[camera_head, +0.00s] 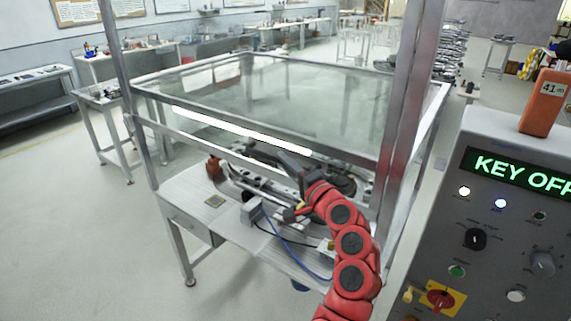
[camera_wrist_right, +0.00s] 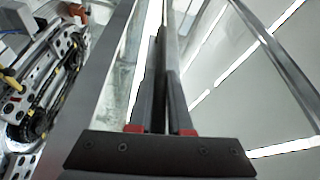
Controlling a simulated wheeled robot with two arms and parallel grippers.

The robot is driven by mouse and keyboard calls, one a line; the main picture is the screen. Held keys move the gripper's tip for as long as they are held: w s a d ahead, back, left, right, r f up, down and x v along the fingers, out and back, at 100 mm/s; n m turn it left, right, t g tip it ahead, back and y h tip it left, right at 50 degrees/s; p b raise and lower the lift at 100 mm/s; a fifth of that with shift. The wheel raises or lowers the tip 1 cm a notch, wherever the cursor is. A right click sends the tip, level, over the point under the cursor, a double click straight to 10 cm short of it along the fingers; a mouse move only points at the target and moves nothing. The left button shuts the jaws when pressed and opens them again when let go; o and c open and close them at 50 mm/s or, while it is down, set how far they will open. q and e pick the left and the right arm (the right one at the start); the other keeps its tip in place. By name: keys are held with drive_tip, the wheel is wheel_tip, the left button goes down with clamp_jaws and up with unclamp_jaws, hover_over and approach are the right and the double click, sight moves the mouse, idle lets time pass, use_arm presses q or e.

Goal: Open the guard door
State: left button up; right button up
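The guard door (camera_head: 240,128) is the framed front of a clear guard box on a metal table (camera_head: 190,205) in the head view. A bright bar runs along its lower part. My right gripper (camera_head: 284,155) is at this lower part, right of its middle. In the right wrist view, the dark fingers (camera_wrist_right: 163,85) lie on both sides of a thin grey bar (camera_wrist_right: 168,20) and seem closed on it. The contact itself is partly hidden. My left gripper is not in view.
A control panel (camera_head: 465,270) reading KEY OFF stands close at right, with an orange meter (camera_head: 545,100) on top. A metal post (camera_head: 400,120) rises beside my right arm. Ring-shaped machinery (camera_wrist_right: 45,85) sits under the guard.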

drive_tip(key=o, duration=0.5)
drive_tip(key=shift+c, duration=0.2)
drive_tip(key=shift+s, duration=0.1)
drive_tip(key=p+v, duration=0.8)
drive_tip(key=v, duration=0.9)
drive_tip(key=shift+s+p, duration=0.15)
drive_tip(key=shift+p, duration=0.15)
drive_tip(key=shift+d+f, duration=0.1)
drive_tip(key=shift+d, duration=0.05)
